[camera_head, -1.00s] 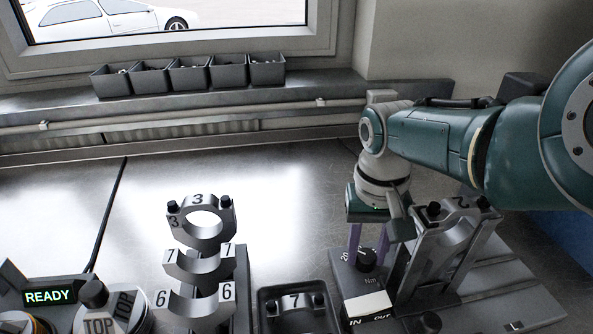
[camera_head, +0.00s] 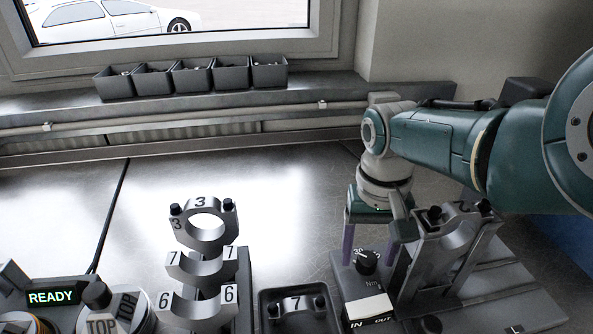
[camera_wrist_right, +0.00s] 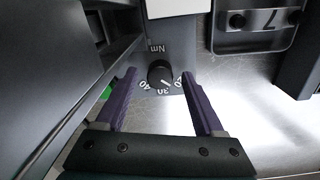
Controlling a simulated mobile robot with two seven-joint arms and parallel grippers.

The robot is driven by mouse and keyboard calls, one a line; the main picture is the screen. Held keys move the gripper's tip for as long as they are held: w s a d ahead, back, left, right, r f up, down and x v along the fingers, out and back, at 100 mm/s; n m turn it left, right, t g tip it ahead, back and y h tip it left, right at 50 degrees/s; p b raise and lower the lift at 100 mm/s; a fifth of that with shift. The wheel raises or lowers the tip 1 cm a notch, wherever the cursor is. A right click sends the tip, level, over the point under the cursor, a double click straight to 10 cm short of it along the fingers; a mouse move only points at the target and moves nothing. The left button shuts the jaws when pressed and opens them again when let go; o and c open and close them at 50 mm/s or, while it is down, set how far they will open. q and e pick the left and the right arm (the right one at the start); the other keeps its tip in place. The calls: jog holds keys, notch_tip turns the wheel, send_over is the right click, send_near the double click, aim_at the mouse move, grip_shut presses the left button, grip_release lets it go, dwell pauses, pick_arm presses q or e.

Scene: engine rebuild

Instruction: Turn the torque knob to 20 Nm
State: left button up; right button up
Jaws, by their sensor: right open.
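The black torque knob (camera_head: 365,262) sits on a dark block marked Nm at the right of the bench. In the right wrist view the knob (camera_wrist_right: 160,74) has a white pointer line and a printed scale with 40, 30 and a partly hidden number that looks like 20. My right gripper (camera_head: 369,258) is above the block, with one purple finger on each side of the knob. In the right wrist view the open fingers (camera_wrist_right: 159,76) show a gap to the knob on both sides. My left gripper is out of view.
A white IN/OUT label (camera_head: 367,310) is on the block in front of the knob. A grey bearing-cap fixture (camera_head: 440,255) stands close on the right. A tray with cap 7 (camera_head: 297,304) and a stack of caps (camera_head: 205,262) are to the left. The bench behind is clear.

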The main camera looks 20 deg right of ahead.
aim_at(366, 257)
notch_tip(366, 257, up, 10)
jog(key=p, duration=0.5)
jog(key=shift+a+f+p, duration=0.15)
jog(key=shift+f+p, duration=0.1)
jog(key=shift+p, duration=0.15)
jog(key=shift+w, duration=0.1)
